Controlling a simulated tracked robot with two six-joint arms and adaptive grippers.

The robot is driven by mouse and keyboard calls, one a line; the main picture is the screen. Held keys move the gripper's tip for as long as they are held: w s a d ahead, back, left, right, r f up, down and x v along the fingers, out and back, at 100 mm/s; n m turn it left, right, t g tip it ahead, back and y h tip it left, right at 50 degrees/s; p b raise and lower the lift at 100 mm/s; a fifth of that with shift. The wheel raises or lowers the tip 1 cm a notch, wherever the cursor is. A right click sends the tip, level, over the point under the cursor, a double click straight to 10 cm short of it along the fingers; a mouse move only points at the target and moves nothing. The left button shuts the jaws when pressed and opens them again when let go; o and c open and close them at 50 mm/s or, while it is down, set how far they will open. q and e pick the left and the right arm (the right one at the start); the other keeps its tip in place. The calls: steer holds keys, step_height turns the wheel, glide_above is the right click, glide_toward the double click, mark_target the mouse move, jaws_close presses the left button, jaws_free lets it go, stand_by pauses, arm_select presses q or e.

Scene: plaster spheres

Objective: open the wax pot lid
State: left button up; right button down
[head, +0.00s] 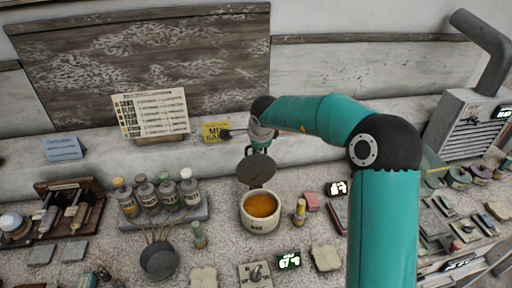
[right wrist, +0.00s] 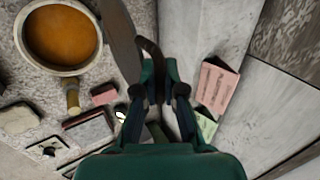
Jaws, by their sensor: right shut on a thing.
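The wax pot (head: 260,222) is a cream round pot with amber wax showing inside, in the middle of the bench. Its dark round lid (head: 257,173) stands raised and tilted up at the pot's back edge, leaving the mouth uncovered. My right gripper (head: 260,145) is behind and above the pot, shut on the lid, seemingly at its dark handle. In the right wrist view the pot (right wrist: 62,70) is at upper left. The lid (right wrist: 121,40) is nearly edge-on there, beside my right gripper's fingers (right wrist: 157,78). My left gripper is not in view.
Several labelled bottles (head: 167,195) stand left of the pot, with a dark grey pan (head: 159,260) in front of them. A small wooden-handled tool (head: 299,212) stands just right of the pot. A yellow sign (head: 216,131) is on the ledge behind.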

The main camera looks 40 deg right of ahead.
steer(key=shift+s+d, duration=0.1)
steer(key=c, duration=1.2)
jaws_free()
steer(key=shift+c, duration=0.2)
steer(key=shift+f, duration=0.1)
steer(key=v, duration=1.2)
steer(key=shift+f, duration=0.1)
